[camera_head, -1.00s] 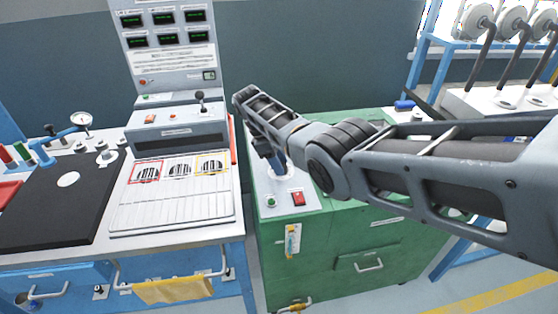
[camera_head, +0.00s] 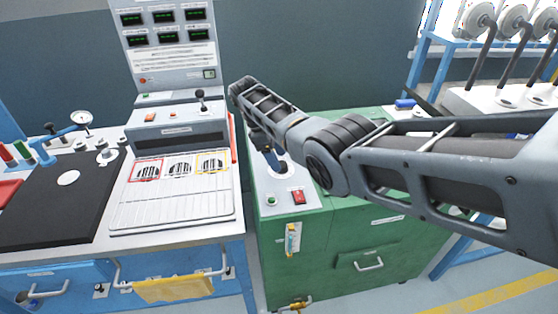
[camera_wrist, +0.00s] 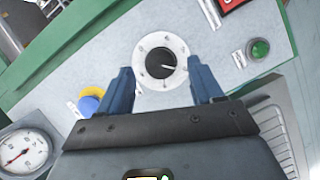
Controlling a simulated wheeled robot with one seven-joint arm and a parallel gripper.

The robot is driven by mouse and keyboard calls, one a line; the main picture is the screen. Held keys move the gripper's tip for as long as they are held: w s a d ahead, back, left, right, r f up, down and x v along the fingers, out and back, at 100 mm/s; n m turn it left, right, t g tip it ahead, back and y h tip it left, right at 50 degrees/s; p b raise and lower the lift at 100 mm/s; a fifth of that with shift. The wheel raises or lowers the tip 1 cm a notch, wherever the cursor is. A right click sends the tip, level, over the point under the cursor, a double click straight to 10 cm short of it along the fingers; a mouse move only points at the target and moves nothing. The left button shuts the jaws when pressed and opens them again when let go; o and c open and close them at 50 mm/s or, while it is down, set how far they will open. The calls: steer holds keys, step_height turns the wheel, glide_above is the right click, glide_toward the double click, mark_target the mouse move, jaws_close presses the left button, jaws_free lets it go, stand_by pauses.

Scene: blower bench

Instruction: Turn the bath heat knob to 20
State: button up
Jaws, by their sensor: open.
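The black knob (camera_wrist: 161,64) sits on a round white dial plate (camera_wrist: 150,43) with several marks around it. A white pointer line on the knob points to the right in the wrist view. The numbers are too small to read. My gripper (camera_wrist: 161,72) is open, with one blue finger on each side of the knob in that view. I cannot tell whether the fingers touch it or are still above it. In the head view my gripper (camera_head: 272,160) is over the green cabinet's pale top panel, and the knob itself is hidden.
A green button (camera_head: 271,201) and a red switch (camera_head: 298,197) sit in front of the dial. A yellow and blue knob (camera_wrist: 90,103) and a round gauge (camera_wrist: 22,150) lie to the left in the wrist view. The workbench (camera_head: 175,205) stands left of the cabinet.

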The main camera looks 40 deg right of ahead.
steer(key=v, duration=0.5)
steer(key=shift+w+a+r+b, duration=0.1)
steer(key=shift+r+b, duration=0.2)
